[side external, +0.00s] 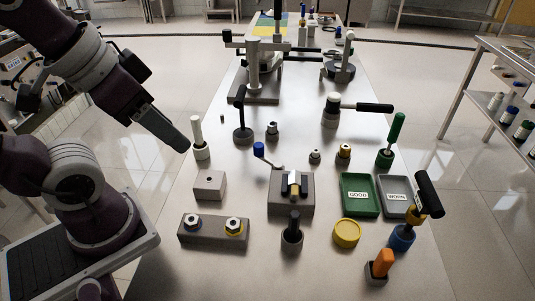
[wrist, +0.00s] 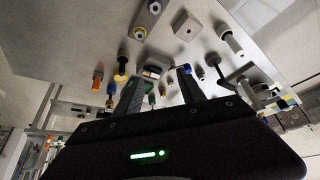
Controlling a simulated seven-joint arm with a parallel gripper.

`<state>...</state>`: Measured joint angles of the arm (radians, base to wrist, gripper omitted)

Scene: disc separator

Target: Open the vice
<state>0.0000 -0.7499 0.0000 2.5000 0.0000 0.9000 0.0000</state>
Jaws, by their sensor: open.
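The vice (side external: 291,208) is a grey block near the middle of the table in the side external view, with dark jaws around a gold-coloured piece (side external: 294,186). Whether the jaws clamp it cannot be told. A thin crank with a blue knob (side external: 259,149) rises from the vice's back left. My gripper (side external: 182,143) is up at the left, over the table's left edge, well apart from the vice and knob. In the wrist view my gripper (wrist: 159,84) is open and empty, with the vice (wrist: 152,72) visible beyond and between its fingers.
A white-topped post (side external: 198,138) and a black-handled lever (side external: 242,118) stand between my gripper and the vice's far side. A plain block (side external: 209,186) is left of the vice. Green (side external: 360,209) and grey trays (side external: 394,183) are right. A dark cup (side external: 292,237) stands in front.

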